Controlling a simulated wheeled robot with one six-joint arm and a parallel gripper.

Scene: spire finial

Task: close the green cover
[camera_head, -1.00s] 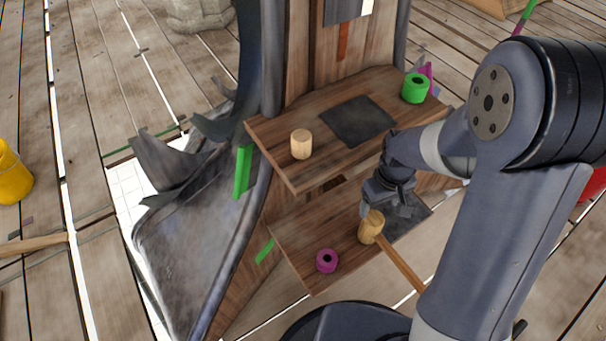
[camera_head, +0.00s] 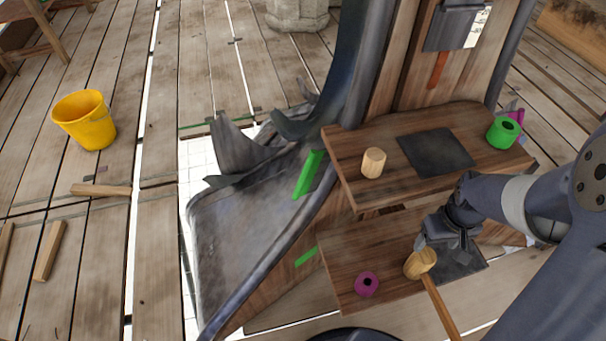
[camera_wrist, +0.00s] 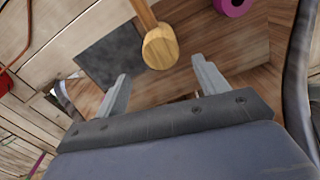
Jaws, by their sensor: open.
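Green strips show at the left of the wooden stand: a tall one (camera_head: 308,174) beside the upper shelf and a short one (camera_head: 305,256) beside the lower shelf. A green cylinder with a hole (camera_head: 503,132) stands at the upper shelf's right end. I cannot tell which green part is the cover. My gripper (camera_head: 442,241) is over the lower shelf, beside a wooden mallet (camera_head: 421,263). In the wrist view my gripper (camera_wrist: 160,70) is open, its fingers apart with nothing held. The mallet head (camera_wrist: 160,47) shows beyond the fingertips. No green part is clear there.
The upper shelf (camera_head: 350,146) bears a wooden cylinder (camera_head: 373,162) and a dark square (camera_head: 436,152). The lower shelf (camera_head: 345,262) bears a magenta ring (camera_head: 367,285). Curved grey metal sheets (camera_head: 250,215) flank the stand's left. A yellow bucket (camera_head: 86,120) and loose planks lie farther left.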

